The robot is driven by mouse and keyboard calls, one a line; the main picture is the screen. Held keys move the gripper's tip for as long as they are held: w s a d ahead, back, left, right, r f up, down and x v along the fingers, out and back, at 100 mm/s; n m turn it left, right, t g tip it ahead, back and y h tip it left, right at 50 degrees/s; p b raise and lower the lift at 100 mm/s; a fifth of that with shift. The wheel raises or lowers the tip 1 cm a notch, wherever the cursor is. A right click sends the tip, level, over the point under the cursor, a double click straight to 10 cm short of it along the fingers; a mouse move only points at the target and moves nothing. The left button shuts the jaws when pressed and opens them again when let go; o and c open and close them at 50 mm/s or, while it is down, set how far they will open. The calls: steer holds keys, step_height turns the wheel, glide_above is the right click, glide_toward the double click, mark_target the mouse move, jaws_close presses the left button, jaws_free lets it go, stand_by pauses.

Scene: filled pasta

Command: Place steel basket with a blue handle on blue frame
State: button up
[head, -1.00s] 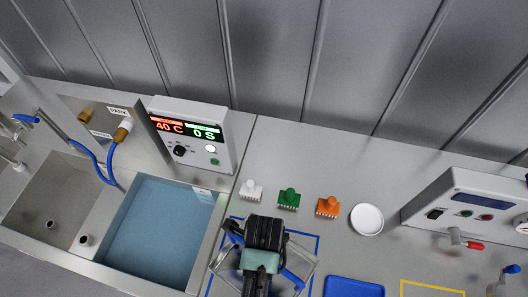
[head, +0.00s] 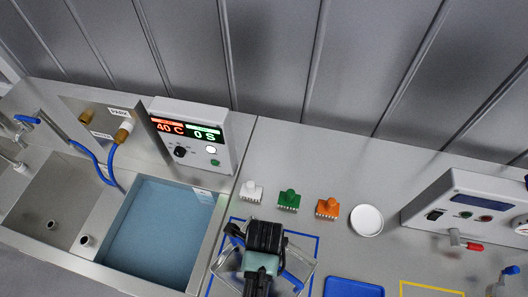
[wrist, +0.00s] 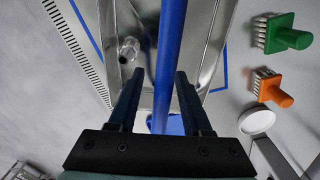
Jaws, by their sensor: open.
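The steel basket (head: 306,268) sits on the counter within the blue frame (head: 318,246), largely hidden under my arm in the head view. Its blue handle (head: 292,280) shows beside my arm. In the wrist view the handle (wrist: 170,50) runs lengthwise between my two open fingers, with a gap on both sides. The steel basket walls (wrist: 218,45) and blue frame lines (wrist: 225,75) show around it. My gripper (wrist: 157,80) is open over the basket; it also shows in the head view (head: 264,240). I cannot tell exactly how the basket's base lies against the frame lines.
White (head: 251,192), green (head: 289,199) and orange (head: 327,208) brushes and a white round dish (head: 366,220) stand behind the frame. A blue tray (head: 354,287) and yellow frame (head: 432,284) lie to the right. A water-filled basin (head: 155,235) is left.

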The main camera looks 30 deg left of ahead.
step_height(320, 180, up, 12)
steer(key=shift+r, duration=0.1)
stand_by(0.4)
steer(key=shift+w, duration=0.15)
